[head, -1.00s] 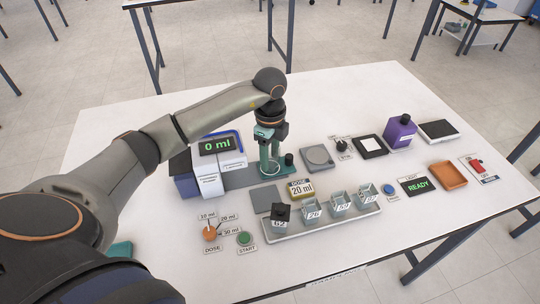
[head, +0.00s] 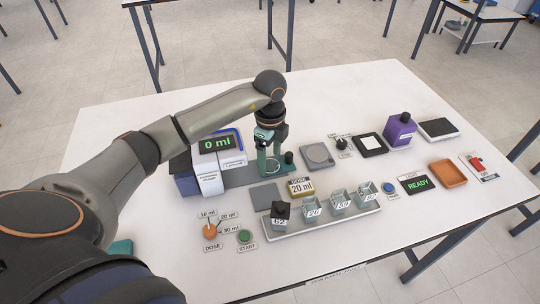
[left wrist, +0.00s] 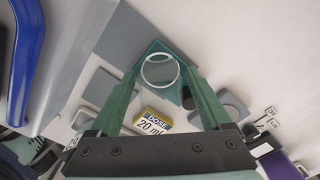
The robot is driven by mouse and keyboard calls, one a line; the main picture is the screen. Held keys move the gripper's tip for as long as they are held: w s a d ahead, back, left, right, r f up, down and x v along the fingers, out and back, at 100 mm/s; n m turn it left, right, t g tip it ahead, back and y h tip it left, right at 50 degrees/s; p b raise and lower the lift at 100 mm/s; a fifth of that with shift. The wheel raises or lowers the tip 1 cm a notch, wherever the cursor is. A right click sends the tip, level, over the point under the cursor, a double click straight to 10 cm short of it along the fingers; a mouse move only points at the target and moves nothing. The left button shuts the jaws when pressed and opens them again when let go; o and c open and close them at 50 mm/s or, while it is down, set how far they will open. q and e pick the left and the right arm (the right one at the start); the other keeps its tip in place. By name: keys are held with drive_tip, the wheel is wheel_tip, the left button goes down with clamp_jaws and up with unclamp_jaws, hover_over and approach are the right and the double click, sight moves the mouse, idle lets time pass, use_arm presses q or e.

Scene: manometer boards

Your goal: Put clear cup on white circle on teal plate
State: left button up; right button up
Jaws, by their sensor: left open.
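My left gripper (head: 270,168) is open over the teal plate at the foot of the dispenser in the head view. In the left wrist view its two fingers (left wrist: 162,77) reach to either side of the teal plate (left wrist: 176,94) and its white circle (left wrist: 160,54). Clear square cups marked 26 (head: 312,210), 59 (head: 339,202) and a third (head: 367,196) stand in the grey tray (head: 325,222). My right gripper is not in view.
A dispenser (head: 215,160) reading 0 ml stands left of the gripper. A black-topped container marked 62 (head: 280,216) is at the tray's left end.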

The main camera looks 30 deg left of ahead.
sight(270, 150)
use_arm(q)
wheel_tip(270, 150, up, 12)
drive_tip(key=shift+r, duration=0.15)
idle(1.3)
